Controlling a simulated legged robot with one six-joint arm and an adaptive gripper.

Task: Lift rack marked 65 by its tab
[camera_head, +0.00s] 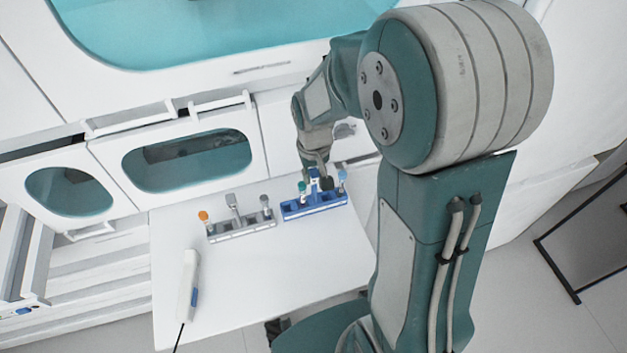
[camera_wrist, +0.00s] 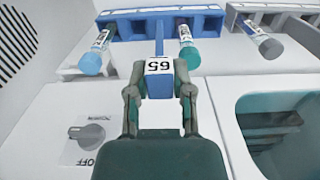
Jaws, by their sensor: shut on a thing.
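The blue rack (camera_head: 315,208) is at the far right part of the white table, and its front also shows at the top of the wrist view (camera_wrist: 140,26). Its upright blue tab (camera_wrist: 159,42) carries a white label reading 65, upside down in the wrist view. My gripper (camera_head: 320,179) is above the rack, with its fingers (camera_wrist: 160,72) closed on both sides of the tab. The rack holds a teal-capped tube (camera_wrist: 188,56) and a light-blue-capped tube (camera_wrist: 91,63). Whether the rack touches the table is unclear.
A grey rack (camera_head: 242,234) with its own tab stands close left of the blue one, holding an orange-capped tube (camera_head: 203,216) and a grey-capped tube (camera_head: 264,200). A white handheld device (camera_head: 187,285) lies at the table's left. White cabinets with teal windows (camera_head: 187,160) stand behind. The table's front is clear.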

